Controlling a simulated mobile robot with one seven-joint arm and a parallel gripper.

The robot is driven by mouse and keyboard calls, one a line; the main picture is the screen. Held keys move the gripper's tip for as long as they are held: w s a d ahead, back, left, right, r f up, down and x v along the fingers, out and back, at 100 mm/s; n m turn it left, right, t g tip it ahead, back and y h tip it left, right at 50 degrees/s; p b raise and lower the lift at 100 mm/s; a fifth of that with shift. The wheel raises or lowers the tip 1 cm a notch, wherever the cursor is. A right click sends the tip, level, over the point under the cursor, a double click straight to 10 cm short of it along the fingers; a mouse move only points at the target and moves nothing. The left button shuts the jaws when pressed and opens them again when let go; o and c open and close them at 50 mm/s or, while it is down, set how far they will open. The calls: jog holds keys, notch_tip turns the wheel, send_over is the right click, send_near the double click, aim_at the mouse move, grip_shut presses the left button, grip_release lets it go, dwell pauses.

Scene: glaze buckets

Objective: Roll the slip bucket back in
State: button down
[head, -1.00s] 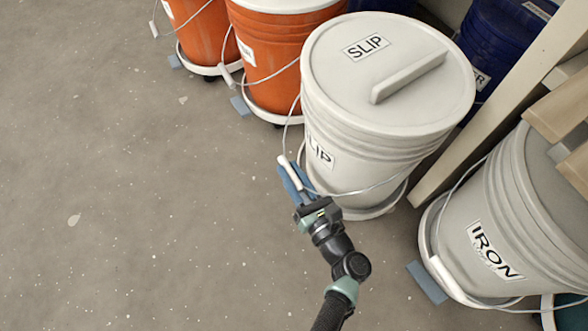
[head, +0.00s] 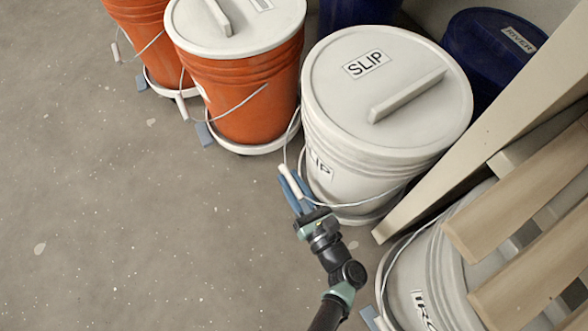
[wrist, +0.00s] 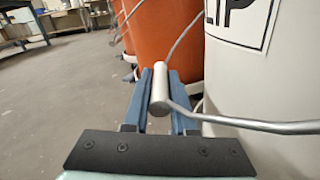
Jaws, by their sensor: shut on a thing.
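The slip bucket (head: 335,125) is pale grey with a lid marked SLIP and stands upright on a white round dolly (head: 352,217) in the head view. Its wire bail hangs down on the near left side with a white grip (head: 289,181). My gripper (head: 296,192) is shut on that grip, low beside the bucket's wall. In the wrist view the blue fingers (wrist: 160,85) lie on both sides of the white grip (wrist: 159,92), and the bucket's wall (wrist: 260,75) fills the right. The dolly's far side is hidden.
Orange buckets (head: 250,110) on dollies stand to the left, the nearer one close to the slip bucket. Dark blue buckets (head: 490,45) stand behind. A wooden post (head: 480,140) and slats are close on the right, partly covering the iron bucket (head: 415,275). Open floor (head: 110,220) lies left.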

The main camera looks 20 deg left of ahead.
jog(key=shift+w+d+r, duration=0.15)
jog(key=shift+w+d, duration=0.05)
jog(key=shift+w, duration=0.15)
jog(key=c, duration=0.8)
grip_release()
jog(key=shift+o, duration=0.2)
jog(key=shift+s, duration=0.1)
jog(key=shift+a, duration=0.1)
